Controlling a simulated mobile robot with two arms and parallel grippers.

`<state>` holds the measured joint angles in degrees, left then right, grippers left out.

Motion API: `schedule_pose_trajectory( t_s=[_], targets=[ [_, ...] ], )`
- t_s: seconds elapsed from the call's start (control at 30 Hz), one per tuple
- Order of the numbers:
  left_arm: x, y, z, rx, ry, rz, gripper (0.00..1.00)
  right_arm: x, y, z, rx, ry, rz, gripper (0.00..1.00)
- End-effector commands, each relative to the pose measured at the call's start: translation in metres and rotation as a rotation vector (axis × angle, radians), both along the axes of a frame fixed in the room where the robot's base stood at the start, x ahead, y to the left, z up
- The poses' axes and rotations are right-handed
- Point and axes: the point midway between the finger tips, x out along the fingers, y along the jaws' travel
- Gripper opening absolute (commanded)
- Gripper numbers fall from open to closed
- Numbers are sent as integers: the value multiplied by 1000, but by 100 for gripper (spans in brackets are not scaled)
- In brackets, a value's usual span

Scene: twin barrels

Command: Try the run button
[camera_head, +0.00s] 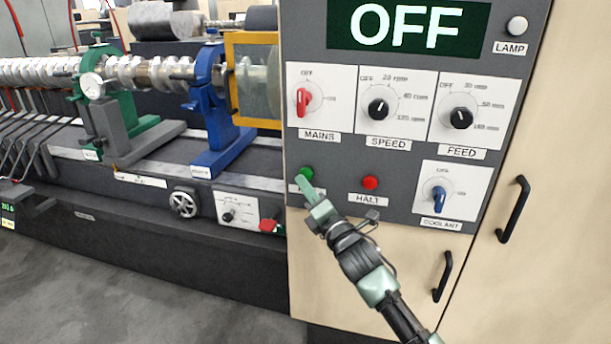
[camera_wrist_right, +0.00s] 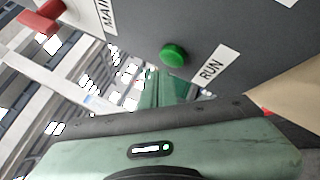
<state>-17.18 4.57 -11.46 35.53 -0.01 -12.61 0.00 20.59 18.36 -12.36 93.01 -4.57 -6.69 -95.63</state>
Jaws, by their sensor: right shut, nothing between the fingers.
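The green run button (camera_head: 307,172) sits at the lower left of the grey control panel. It also shows in the right wrist view (camera_wrist_right: 173,55), beside its RUN label (camera_wrist_right: 212,69). My right gripper (camera_head: 304,184) is shut and empty, its tips just below the button in the head view and partly over the label there. In the wrist view the green fingers (camera_wrist_right: 166,88) end close to the button; I cannot tell whether they touch it. The display (camera_head: 408,25) reads OFF. My left gripper is not in view.
The red mains knob (camera_head: 304,102) points up towards OFF. Black speed (camera_head: 379,109) and feed (camera_head: 460,117) knobs, the red halt button (camera_head: 370,183) and the blue coolant knob (camera_head: 438,199) share the panel. A lathe-like machine with a blue support (camera_head: 212,110) stands left.

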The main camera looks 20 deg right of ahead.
Motion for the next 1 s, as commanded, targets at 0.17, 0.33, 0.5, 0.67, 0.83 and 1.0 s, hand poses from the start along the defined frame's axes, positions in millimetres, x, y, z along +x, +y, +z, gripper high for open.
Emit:
schedule_pose_trajectory(
  t_s=[0.17,0.33,0.5,0.67,0.83,1.0],
  targets=[
    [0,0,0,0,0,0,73,0,0,0,0,0,0,0],
    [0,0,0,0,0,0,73,0,0,0,0,0,0,0],
    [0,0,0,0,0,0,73,0,0,0,0,0,0,0],
    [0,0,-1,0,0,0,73,4,-2,0,-1,0,0,0],
    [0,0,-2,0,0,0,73,7,-5,1,-1,0,0,0],
    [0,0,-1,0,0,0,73,7,-5,0,0,0,0,0]
  ],
)
